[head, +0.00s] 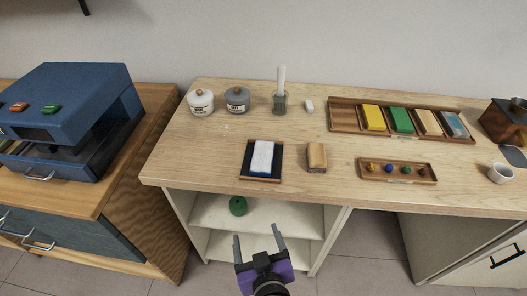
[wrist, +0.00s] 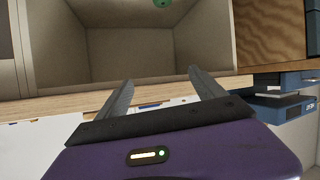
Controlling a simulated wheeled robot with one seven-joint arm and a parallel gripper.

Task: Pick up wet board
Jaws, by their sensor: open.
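No label marks a wet board, so I cannot tell which piece it is. Several flat board-like pieces lie in a long wooden tray (head: 348,122) at the back right of the wooden counter: a yellow board (head: 373,117), a green board (head: 402,120), a beige board (head: 428,122) and a grey-blue board (head: 454,125). A dark wood-edged board (head: 247,161) with a white-and-blue pad (head: 262,158) on it lies near the front edge. My gripper (head: 259,238) is open and empty, low in front of the counter's shelves. Its open fingers also show in the wrist view (wrist: 160,78).
A tan block (head: 316,157) and a small tray of coloured knobs (head: 397,180) lie near the counter's front. A green round object (head: 238,205) sits on the shelf. A blue machine (head: 72,100) stands left.

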